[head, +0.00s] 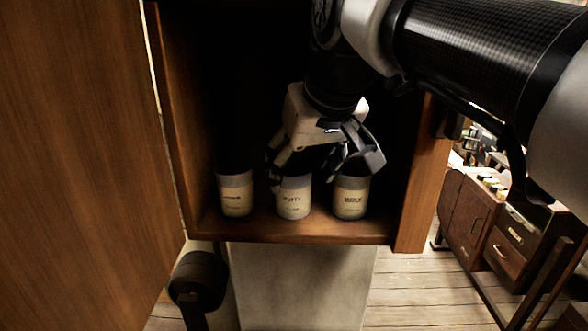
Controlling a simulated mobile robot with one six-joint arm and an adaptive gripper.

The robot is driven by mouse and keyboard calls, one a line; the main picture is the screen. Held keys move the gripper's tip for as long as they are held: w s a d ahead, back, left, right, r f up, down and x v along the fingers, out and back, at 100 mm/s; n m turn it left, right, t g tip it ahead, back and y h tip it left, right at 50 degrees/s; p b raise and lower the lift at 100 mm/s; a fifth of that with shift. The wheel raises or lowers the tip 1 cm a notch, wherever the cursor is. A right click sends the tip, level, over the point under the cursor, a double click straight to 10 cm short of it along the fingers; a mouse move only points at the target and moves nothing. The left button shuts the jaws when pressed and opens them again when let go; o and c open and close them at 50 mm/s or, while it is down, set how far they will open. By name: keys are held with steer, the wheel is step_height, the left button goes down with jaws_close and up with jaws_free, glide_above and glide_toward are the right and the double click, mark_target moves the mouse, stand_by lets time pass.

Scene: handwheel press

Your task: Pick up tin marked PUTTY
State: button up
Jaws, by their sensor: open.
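The tin marked PUTTY (293,200) stands upright in the middle of three tins on the floor of a wooden cabinet. It has a pale label with dark letters, and its top is hidden behind my gripper. My gripper (318,172) is open, its fingers spread just above and around the top of the PUTTY tin. I cannot tell whether a finger touches it. The right finger reaches in front of the top of the right tin.
A left tin (235,195) with an unclear label and a right tin (351,197), its label hard to read, stand close on either side. The cabinet's side walls and front edge (300,237) enclose them. An open wooden door (80,160) fills the left. Drawers (508,240) stand far right.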

mark_target(296, 170)
steer(key=x, duration=0.5)
steer(key=shift+w+a+r, duration=0.15)
steer(key=shift+w+a, duration=0.1)
steer(key=shift+w, duration=0.2)
steer(key=shift+s, duration=0.1)
steer(key=shift+d, duration=0.1)
steer(key=shift+r, duration=0.1)
steer(key=c, duration=1.1)
